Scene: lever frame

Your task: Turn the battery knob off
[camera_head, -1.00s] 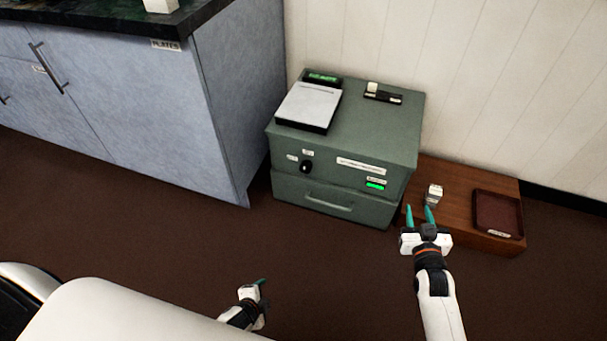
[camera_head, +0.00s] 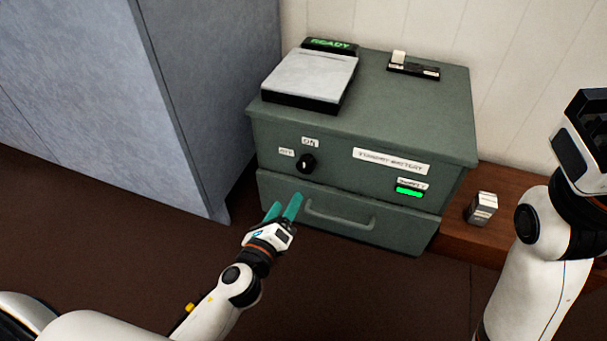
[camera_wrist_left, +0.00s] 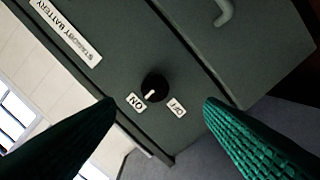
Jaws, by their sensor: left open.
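The black battery knob (camera_head: 306,163) is on the front of the green standby battery cabinet (camera_head: 400,130), below the ON label (camera_head: 310,142) and right of the OFF label (camera_head: 287,153). In the left wrist view the knob (camera_wrist_left: 155,88) has a white mark that points toward the ON label (camera_wrist_left: 136,103); the OFF label (camera_wrist_left: 177,107) is beside it. My left gripper (camera_head: 283,207) is open and empty, below and slightly left of the knob, apart from it. My right arm's end (camera_head: 582,140) is at the right edge; its fingers cannot be made out.
A grey-topped device (camera_head: 310,80) and a READY display (camera_head: 330,45) sit on the cabinet. A drawer handle (camera_head: 340,216) is below the knob. A green indicator (camera_head: 410,191) is lit. A small box (camera_head: 481,208) stands on the low wooden platform (camera_head: 470,240). A blue-grey cupboard (camera_head: 215,90) stands left.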

